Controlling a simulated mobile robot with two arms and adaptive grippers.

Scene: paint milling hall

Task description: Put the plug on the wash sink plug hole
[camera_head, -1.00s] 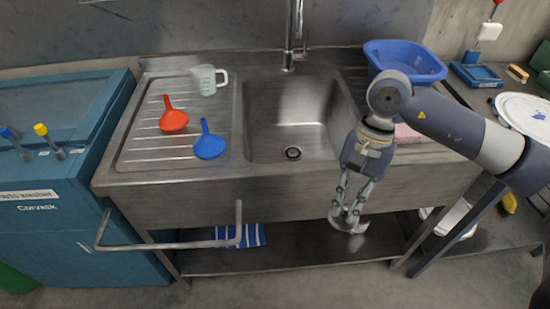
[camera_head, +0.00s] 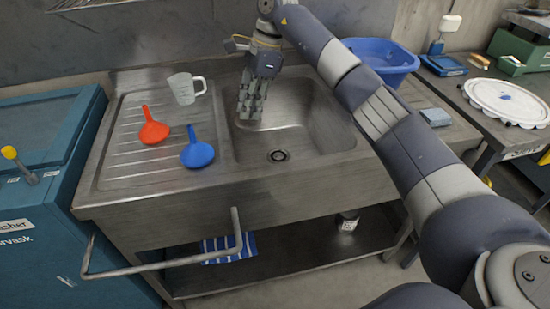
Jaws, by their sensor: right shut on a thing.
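The wash sink (camera_head: 300,137) is a steel basin set in a steel counter. Its plug hole (camera_head: 278,155) is a dark round opening with a metal ring, low in the basin, and it shows clear. My right gripper (camera_head: 248,114) points down into the back left of the basin, behind and left of the plug hole. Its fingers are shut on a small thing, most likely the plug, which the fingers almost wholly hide. I cannot tell how high the fingertips are above the basin floor. My left gripper is not in view.
A blue tub (camera_head: 385,62) stands right of the basin. A grey-blue sponge-like block (camera_head: 436,117) lies near it. A bent rail (camera_head: 160,264) runs along the front.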

